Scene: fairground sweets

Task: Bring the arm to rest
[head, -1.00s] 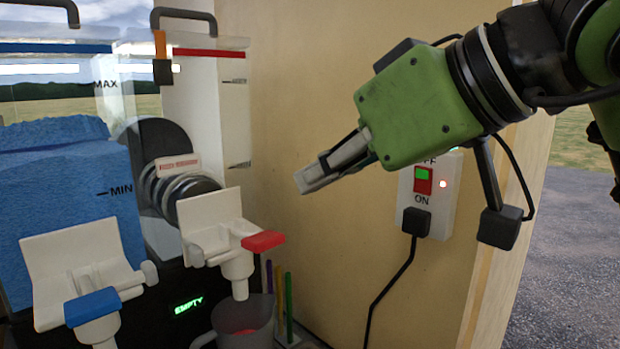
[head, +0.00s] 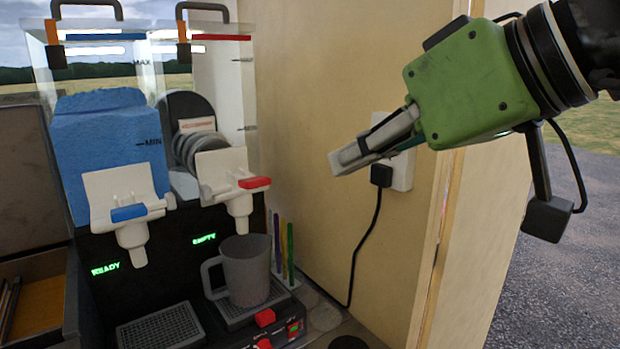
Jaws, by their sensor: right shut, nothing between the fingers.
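My right gripper (head: 361,153), at the end of a green wrist (head: 470,88), comes in from the upper right. Its fingers are together and hold nothing. My left gripper is not in view.
The slush machine has a blue-filled tank (head: 105,135) and an empty-looking tank (head: 218,75). A grey jug (head: 246,272) stands under the red-handled tap (head: 253,183). Coloured straws (head: 290,250) stand beside it. A black cable (head: 368,245) hangs down the wall.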

